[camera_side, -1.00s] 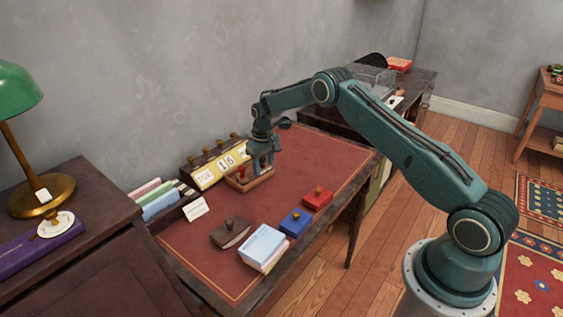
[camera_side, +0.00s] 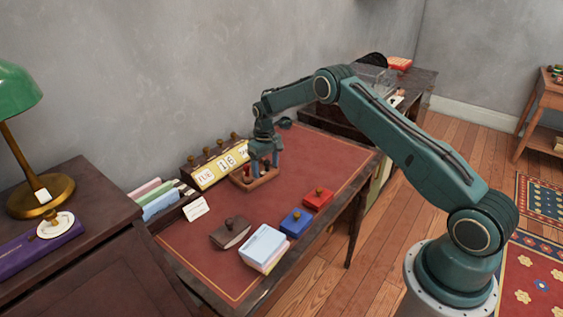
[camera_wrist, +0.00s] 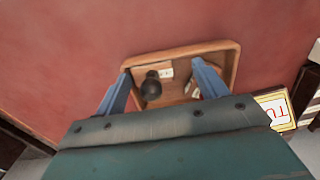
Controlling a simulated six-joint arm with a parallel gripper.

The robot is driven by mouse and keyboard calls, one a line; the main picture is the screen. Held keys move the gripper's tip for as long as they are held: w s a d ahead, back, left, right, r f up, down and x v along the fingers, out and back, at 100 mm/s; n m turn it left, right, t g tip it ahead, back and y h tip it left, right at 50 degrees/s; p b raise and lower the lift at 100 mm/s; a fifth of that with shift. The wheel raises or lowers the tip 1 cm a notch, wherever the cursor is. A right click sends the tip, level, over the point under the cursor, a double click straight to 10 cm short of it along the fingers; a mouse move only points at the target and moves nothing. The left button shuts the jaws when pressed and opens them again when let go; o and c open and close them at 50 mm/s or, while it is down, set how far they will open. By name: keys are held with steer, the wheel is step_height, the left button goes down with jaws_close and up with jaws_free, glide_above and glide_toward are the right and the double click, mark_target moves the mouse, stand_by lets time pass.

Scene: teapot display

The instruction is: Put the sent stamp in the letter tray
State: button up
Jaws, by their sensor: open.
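A shallow wooden tray (camera_side: 240,184) lies on the red desk top by the calendar, and it also shows in the wrist view (camera_wrist: 232,62). In the wrist view, a stamp with a dark round knob (camera_wrist: 151,88) stands inside the tray beside a small pale label. Another partly hidden piece with a white face (camera_wrist: 192,88) is near the right finger. I cannot read which is the sent stamp. My gripper (camera_side: 265,168) points down over the tray. Its fingers (camera_wrist: 164,68) are open, one on each side of the dark knob, not visibly gripping it.
A yellow calendar block (camera_side: 220,167) stands right behind the tray. A dark holder with envelopes (camera_side: 160,203) and a white card (camera_side: 196,209) are to the left. A brown blotter (camera_side: 230,232), paper stack (camera_side: 263,246), blue box (camera_side: 296,222) and red box (camera_side: 318,199) lie in front.

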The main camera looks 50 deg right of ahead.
step_height(320, 180, up, 10)
steer(key=shift+r, duration=0.15)
stand_by(0.3)
steer(key=shift+w+a+r, duration=0.1)
steer(key=shift+r, duration=0.05)
stand_by(0.4)
step_height(320, 180, up, 14)
steer(key=t, duration=0.1)
glide_above(265, 172)
steer(key=s+a, duration=0.5)
steer(key=s, duration=0.1)
steer(key=s+a+r+t, duration=0.2)
steer(key=s+a+r, duration=0.3)
steer(key=s+r, duration=0.45)
steer(key=s+a+t, duration=0.1)
steer(key=s+a, duration=0.2)
steer(key=s, duration=1)
steer(key=s+a+f+n+t, duration=0.1)
steer(key=s+a, duration=0.2)
steer(key=s, duration=1)
steer(key=shift+s+a+f+t, duration=0.2)
steer(key=shift+s+f+t, duration=0.1)
steer(key=shift+s, duration=0.1)
